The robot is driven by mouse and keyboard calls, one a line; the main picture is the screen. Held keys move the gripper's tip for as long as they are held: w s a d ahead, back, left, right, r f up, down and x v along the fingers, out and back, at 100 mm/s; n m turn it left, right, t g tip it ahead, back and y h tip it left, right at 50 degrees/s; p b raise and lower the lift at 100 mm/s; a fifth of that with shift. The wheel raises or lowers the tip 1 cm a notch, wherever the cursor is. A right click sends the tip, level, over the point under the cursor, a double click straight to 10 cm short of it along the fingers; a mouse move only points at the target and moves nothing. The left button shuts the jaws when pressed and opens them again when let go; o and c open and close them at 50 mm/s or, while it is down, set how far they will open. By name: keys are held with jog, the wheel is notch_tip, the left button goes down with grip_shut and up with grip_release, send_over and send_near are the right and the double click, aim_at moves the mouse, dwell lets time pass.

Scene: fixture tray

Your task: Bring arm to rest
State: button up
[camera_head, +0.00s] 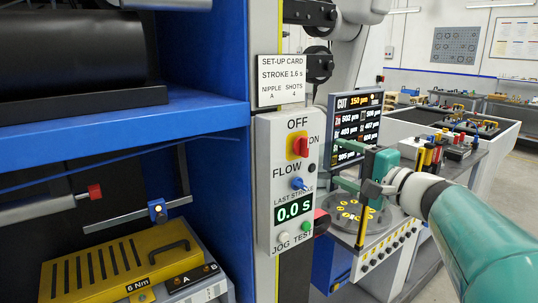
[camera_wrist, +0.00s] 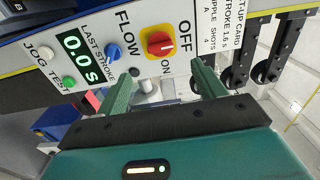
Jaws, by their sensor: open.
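My teal arm (camera_head: 470,235) reaches in from the right in the head view. My gripper (camera_head: 342,170) is at its end, with its fingers pointing left toward the control panel (camera_head: 261,185). In the wrist view my gripper (camera_wrist: 164,82) shows two green fingers spread apart with nothing between them. The panel fills the upper part of that view and lies beyond the fingertips. Its red knob (camera_head: 300,146) on a yellow plate sits between the OFF and ON marks. The knob also shows in the wrist view (camera_wrist: 158,43). The display (camera_head: 294,207) reads 0.0 S.
A blue shelf frame (camera_head: 231,60) stands at left, with a yellow slotted box (camera_head: 118,268) below. A set-up card (camera_head: 282,80) hangs above the panel. A monitor (camera_head: 357,118) and a round plate with yellow parts (camera_head: 352,214) are near my gripper. Open floor lies at far right.

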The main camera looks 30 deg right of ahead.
jog(key=shift+s, duration=1.25)
jog(key=w+a+f+n+g+y, duration=0.2)
jog(key=a+f+n+g, duration=0.3)
jog(key=a, duration=0.6)
jog(key=w+a+f+n+g+y, duration=0.2)
jog(key=a+f+n+g+y, duration=0.1)
jog(key=a+f, duration=0.55)
jog(key=s+a+f+n+g+h, duration=0.4)
jog(key=s+a+f+n, duration=0.3)
jog(key=a, duration=0.4)
jog(key=shift+a+f+n+h, duration=0.3)
jog(key=shift+f+n+h, duration=0.4)
jog(key=shift+n, duration=0.6)
jog(key=shift+r, duration=0.15)
